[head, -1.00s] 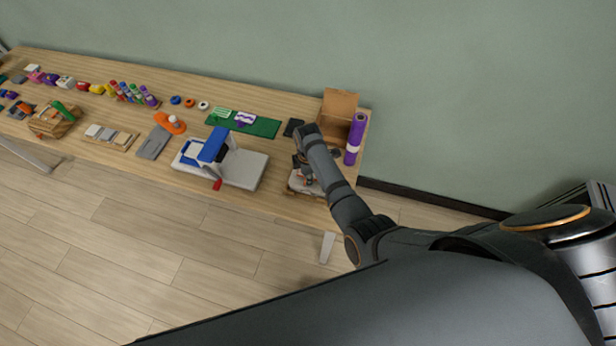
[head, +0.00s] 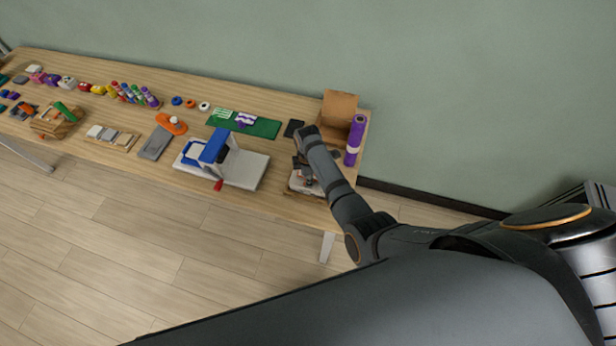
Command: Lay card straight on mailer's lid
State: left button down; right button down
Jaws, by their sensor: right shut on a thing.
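My right gripper (head: 304,176) is low over the front right end of the workbench, with the forearm reaching down over it. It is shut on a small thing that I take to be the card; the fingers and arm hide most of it. Below the fingers lies a flat, pale thing with a brown edge (head: 292,190), which looks like the mailer with its lid closed. I cannot tell whether the card touches the lid or how straight it is. My left gripper is not in view.
An open cardboard box (head: 340,104) and a purple roll (head: 355,140) stand behind the arm. A grey-based press with a blue head (head: 214,146) stands left of the gripper.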

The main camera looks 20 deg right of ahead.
jog(key=shift+f+b, duration=0.3)
jog(key=shift+f, duration=0.2)
dwell(0.4)
jog(key=c, duration=1.1)
grip_release()
jog(key=shift+c, duration=0.2)
notch_tip(320, 180, up, 8)
jog(key=shift+f, duration=0.25)
